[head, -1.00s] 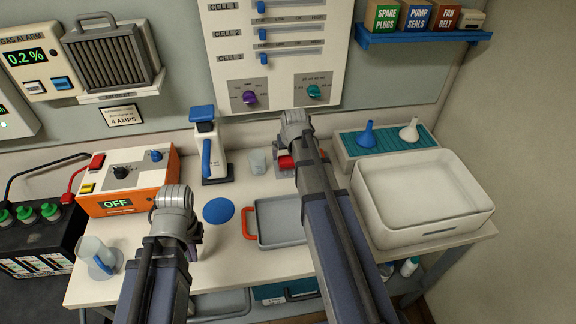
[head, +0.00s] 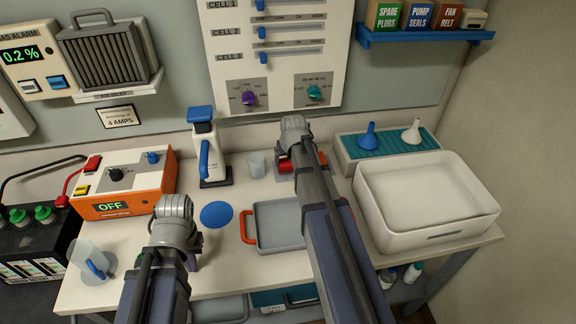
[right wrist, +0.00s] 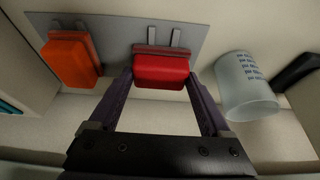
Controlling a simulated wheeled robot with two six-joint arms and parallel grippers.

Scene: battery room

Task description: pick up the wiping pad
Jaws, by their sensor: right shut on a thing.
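A red block-shaped pad (right wrist: 161,70) is at the top middle of the right wrist view, in front of a grey plate with upright prongs. My right gripper (right wrist: 160,78) has a dark finger on each side of it and is shut on it. In the head view the red pad (head: 286,165) shows partly at the back of the bench, behind my right arm. An orange pad (right wrist: 72,62) sits beside it on the same plate. My left gripper (head: 186,255) is low over the front of the bench; its fingers are mostly hidden.
A clear cup (right wrist: 246,88) stands close beside the red pad. A white and blue bottle (head: 208,158), a blue disc (head: 216,214), a grey tray (head: 275,237) with an orange handle and a large white basin (head: 468,226) are on the bench.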

